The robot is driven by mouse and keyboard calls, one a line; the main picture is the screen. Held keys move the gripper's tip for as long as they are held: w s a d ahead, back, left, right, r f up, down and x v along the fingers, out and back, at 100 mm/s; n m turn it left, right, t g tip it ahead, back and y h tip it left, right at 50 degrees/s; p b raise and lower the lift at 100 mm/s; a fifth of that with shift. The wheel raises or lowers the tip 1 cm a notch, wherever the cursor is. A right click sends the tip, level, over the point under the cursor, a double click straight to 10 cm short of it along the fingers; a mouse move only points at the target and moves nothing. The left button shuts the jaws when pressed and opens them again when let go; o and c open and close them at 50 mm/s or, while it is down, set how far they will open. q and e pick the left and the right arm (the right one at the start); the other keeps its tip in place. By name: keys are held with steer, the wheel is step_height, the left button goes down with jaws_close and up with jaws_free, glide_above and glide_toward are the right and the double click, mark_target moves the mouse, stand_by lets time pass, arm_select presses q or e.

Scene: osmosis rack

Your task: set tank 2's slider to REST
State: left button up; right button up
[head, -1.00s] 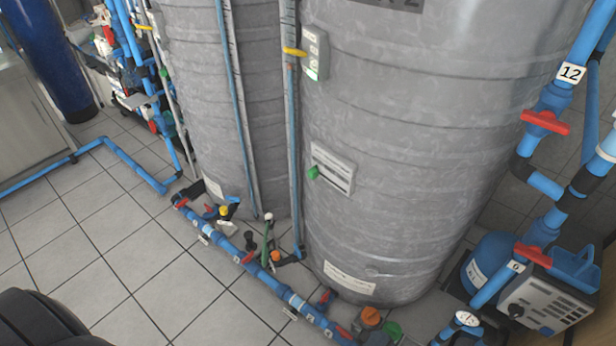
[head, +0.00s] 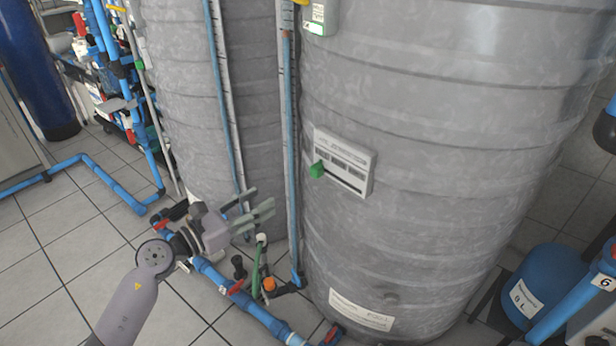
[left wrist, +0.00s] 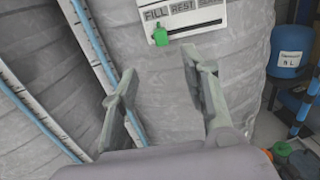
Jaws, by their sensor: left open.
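The large grey tank (head: 440,130) on the right carries a white slider panel (head: 358,153) with a green knob (head: 317,170) at its left end. In the left wrist view the panel (left wrist: 184,17) reads FILL, REST and a third label cut off by blur. The green knob (left wrist: 161,36) there is under FILL, at the left end of the dark slot. My left gripper (head: 260,208) is open and empty, in front of the tanks, lower and to the left of the panel. Its spread fingers (left wrist: 168,76) point towards the tank below the knob, apart from it.
Blue piping (head: 215,275) with red-handled valves runs along the floor by the tank bases. Vertical level tubes (head: 287,130) stand left of the panel. A blue vessel (head: 545,285) stands at the lower right. The tiled floor at left (head: 60,290) is mostly clear.

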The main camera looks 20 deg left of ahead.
arm_select(q)
glide_toward(312, 171)
steer(key=w, duration=0.1)
steer(key=x, duration=0.8)
steer(key=shift+s+d, duration=0.2)
steer(key=shift+d, duration=0.05)
steer(key=shift+w+d, duration=0.2)
steer(key=shift+w, duration=0.15)
arm_select(e)
steer(key=shift+s+f, duration=0.2)
steer(key=shift+f, duration=0.25)
arm_select(q)
jaws_close()
arm_select(e)
steer(key=shift+s+d, duration=0.1)
steer(key=shift+s, duration=0.05)
